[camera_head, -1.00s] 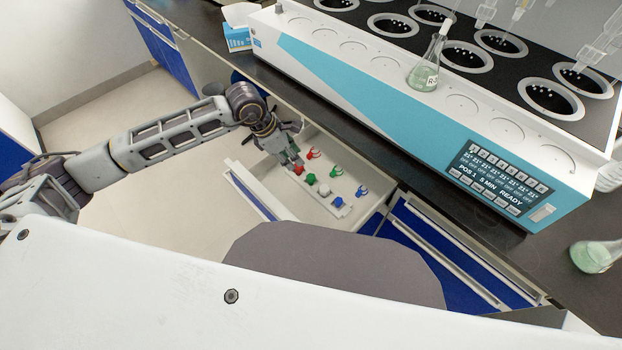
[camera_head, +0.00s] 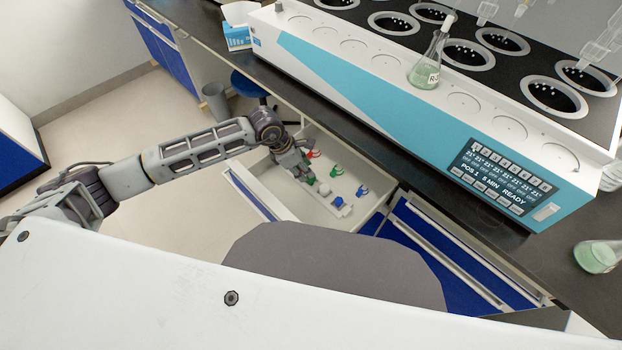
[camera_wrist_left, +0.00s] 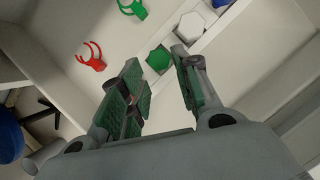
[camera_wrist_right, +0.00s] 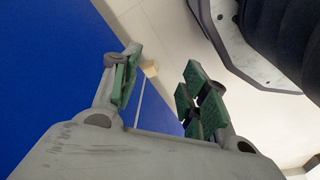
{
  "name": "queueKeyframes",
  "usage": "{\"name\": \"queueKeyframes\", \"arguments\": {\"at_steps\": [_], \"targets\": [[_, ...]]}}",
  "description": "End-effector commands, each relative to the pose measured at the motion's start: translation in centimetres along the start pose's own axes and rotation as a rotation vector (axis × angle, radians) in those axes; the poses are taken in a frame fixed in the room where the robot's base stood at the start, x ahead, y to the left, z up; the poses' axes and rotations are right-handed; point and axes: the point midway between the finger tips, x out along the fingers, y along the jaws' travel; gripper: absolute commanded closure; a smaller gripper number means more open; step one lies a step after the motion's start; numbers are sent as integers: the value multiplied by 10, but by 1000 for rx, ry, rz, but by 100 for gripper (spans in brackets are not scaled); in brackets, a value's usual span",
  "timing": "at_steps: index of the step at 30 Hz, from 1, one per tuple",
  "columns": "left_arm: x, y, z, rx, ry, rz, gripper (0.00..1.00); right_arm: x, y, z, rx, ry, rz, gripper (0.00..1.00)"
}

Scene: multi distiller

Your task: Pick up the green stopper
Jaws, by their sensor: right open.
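The green stopper (camera_head: 312,181) sits in a row of stoppers in the open drawer, just beside my left gripper (camera_head: 305,175). In the left wrist view the green stopper (camera_wrist_left: 159,59) is a green hexagonal top just beyond the fingertips, nearer the right finger. My left gripper (camera_wrist_left: 157,70) is open and empty. The white stopper (camera_wrist_left: 196,24) is next to the green one. The red stopper seen earlier is hidden now. My right gripper (camera_wrist_right: 163,62) is open and empty, away from the drawer.
The drawer (camera_head: 285,205) also holds a blue stopper (camera_head: 338,202), a red clip (camera_wrist_left: 91,57), a green clip (camera_wrist_left: 132,8) and a blue clip (camera_head: 362,190). The distiller (camera_head: 400,90) stands on the counter above, with a flask (camera_head: 425,72) on it.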

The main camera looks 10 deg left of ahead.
Motion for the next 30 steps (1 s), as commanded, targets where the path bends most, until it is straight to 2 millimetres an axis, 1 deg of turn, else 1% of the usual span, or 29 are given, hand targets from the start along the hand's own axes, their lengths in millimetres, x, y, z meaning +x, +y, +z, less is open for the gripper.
{"name": "queueKeyframes", "arguments": {"at_steps": [7, 12, 21, 25, 30], "targets": [[2, 0, 0, 0, 0, -1, 68, 2, -1, 5, 1, -8, -1, 55], [14, 0, 0, 0, 0, -2, 68, 3, -1, 7, 0, -15, -2, 55], [46, 1, 1, 0, 0, -1, 68, -16, -5, -2, -1, -16, -9, 55], [51, 1, 1, 0, -1, -1, 68, -21, -6, -5, -1, -18, -11, 55], [52, 1, 1, 0, -1, -1, 68, -24, -6, -8, -2, -11, -11, 55]]}}
